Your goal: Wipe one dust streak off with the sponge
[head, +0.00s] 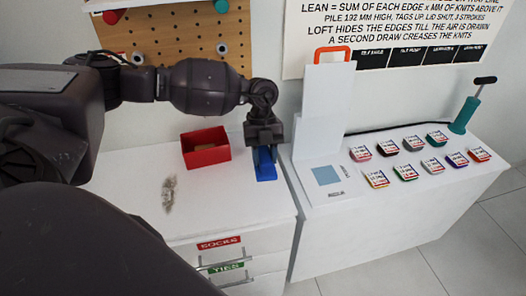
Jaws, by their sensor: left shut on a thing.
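A grey-brown dust streak (169,194) lies on the white top of the drawer cabinet (230,205), left of the middle. The blue sponge (265,165) is at the right side of that top, near its right edge. My left gripper (264,146) points down and is shut on the sponge from above. Its fingertips are partly hidden. I cannot tell whether the sponge touches the surface. The sponge is apart from the dust streak, to its right. My right gripper is not in view.
A red open box (206,147) stands between streak and sponge, towards the back. A pegboard (180,35) rises behind. On the right, a white bench (400,215) holds several small tagged stacks, an upright white panel (325,100) and a teal pump (466,112).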

